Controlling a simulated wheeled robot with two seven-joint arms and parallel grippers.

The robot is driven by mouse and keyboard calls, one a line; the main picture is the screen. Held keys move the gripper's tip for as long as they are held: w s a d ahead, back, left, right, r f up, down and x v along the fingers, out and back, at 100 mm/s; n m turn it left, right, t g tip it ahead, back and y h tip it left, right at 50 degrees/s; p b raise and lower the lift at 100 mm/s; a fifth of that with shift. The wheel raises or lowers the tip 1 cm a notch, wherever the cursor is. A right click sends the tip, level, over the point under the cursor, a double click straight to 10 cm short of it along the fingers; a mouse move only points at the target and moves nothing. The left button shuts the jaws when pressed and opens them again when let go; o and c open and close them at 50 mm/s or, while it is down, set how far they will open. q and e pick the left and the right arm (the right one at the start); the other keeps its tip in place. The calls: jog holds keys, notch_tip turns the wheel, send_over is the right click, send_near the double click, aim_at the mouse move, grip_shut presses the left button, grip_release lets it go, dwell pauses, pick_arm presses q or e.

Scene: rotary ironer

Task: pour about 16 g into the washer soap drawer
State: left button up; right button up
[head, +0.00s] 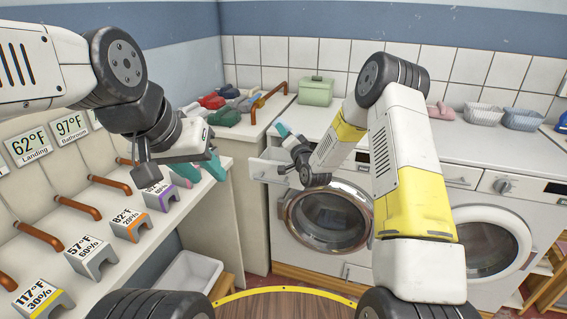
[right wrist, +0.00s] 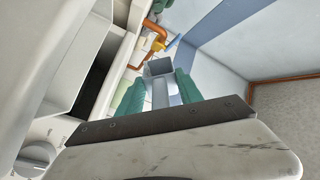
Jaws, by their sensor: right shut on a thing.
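The washer soap drawer (head: 265,170) is pulled out at the upper left of the left washer (head: 358,165). It also shows with a dark interior at left in the right wrist view (right wrist: 60,45). My right gripper (head: 283,131) is above and beside the drawer. In the right wrist view its green fingers (right wrist: 158,92) are shut on a small grey scoop (right wrist: 158,67) with a square cup. The scoop's contents cannot be made out. My left gripper (head: 200,169) is over the shelf at left, with its green fingers apart and nothing seen between them.
Grey stands with temperature labels (head: 90,256) and brown handles line the left shelf. Coloured items (head: 224,106), a brown rail (head: 268,95) and a green box (head: 316,91) are on the back counter. Baskets (head: 522,119) stand on the right counter. A white bin (head: 188,276) is below.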

jog(key=shift+n, duration=0.4)
dwell(0.5)
